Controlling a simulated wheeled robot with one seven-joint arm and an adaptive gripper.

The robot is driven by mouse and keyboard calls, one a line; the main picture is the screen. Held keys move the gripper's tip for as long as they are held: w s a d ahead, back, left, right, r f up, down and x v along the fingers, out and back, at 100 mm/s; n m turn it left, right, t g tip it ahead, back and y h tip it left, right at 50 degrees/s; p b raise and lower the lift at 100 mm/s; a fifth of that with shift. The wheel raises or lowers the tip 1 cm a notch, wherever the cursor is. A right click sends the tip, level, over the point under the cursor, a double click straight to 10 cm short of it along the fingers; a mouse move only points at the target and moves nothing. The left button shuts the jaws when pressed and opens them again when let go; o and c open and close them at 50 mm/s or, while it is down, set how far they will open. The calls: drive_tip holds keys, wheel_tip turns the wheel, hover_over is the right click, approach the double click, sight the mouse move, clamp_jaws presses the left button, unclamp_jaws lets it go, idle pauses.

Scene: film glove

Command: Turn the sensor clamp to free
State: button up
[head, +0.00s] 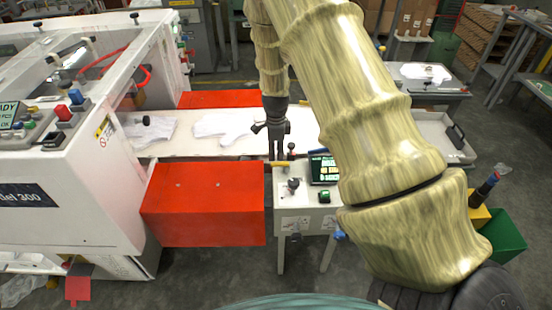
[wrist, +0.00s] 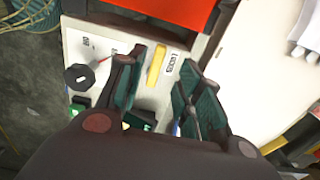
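A yellow lever (wrist: 157,64), which looks like the sensor clamp, stands on a light control panel (wrist: 184,44). In the wrist view it lies between my gripper's two fingers (wrist: 163,68), with a gap visible on both sides. A small printed label (wrist: 173,67) sits to its right, too small to read surely. In the head view my gripper (head: 278,152) points down over the back edge of the small control box (head: 296,220). A bit of the yellow lever (head: 280,165) shows just below the fingertips. My gripper is open, and no contact with the lever is visible.
A black knob (wrist: 79,77) with a red pointer stands left of the lever. The box also has a screen (head: 324,169) and a green button (head: 324,196). A red guard (head: 205,203) stands to its left. White gloves (head: 224,124) lie on the belt behind.

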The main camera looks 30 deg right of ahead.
sight(276, 163)
drive_tip(key=f, duration=0.2)
drive_tip(key=f+p, duration=0.1)
drive_tip(key=shift+s+d, duration=0.1)
drive_tip(key=shift+s, duration=0.15)
drive_tip(key=shift+f, duration=1.1)
drive_tip(key=shift+w, duration=0.1)
clamp_jaws()
